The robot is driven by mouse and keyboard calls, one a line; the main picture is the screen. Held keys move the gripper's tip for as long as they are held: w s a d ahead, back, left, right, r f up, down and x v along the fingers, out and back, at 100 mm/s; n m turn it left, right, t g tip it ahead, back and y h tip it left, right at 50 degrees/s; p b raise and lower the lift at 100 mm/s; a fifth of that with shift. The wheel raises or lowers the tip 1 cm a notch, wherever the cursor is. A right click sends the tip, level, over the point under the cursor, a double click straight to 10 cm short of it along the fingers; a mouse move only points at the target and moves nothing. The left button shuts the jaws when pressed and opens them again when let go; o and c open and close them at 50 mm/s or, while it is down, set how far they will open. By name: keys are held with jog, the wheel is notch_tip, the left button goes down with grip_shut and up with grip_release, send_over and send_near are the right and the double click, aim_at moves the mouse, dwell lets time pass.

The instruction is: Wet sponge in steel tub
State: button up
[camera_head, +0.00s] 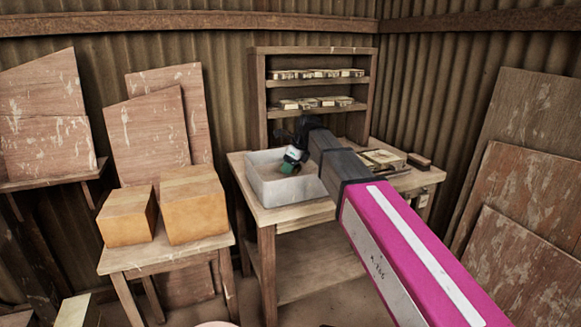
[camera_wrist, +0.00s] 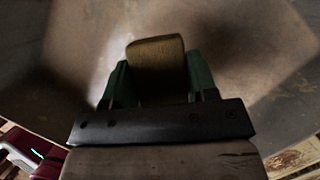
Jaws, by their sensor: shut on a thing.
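The steel tub (camera_head: 262,190) is a pale grey open box on the wooden workbench, and its inside fills most of the wrist view (camera_wrist: 235,60). My gripper (camera_head: 290,166) reaches down over the tub, inside its rim as seen from the head. In the wrist view its green fingers (camera_wrist: 157,85) are shut on the sponge (camera_wrist: 157,62), a yellow-brown block. The sponge points down toward the tub floor. I cannot tell whether it touches the floor, or whether water is in the tub. In the head view I cannot make out the sponge.
A wooden shelf (camera_head: 312,92) with rows of small pale blocks stands behind the workbench (camera_head: 285,219). A tray (camera_head: 383,158) and a dark brush-like block (camera_head: 419,161) lie to the right of the tub. Two orange-brown blocks (camera_head: 193,205) (camera_head: 127,215) stand on a stool at left.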

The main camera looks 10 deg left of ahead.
jog(key=shift+r, duration=4.7)
notch_tip(320, 180, up, 4)
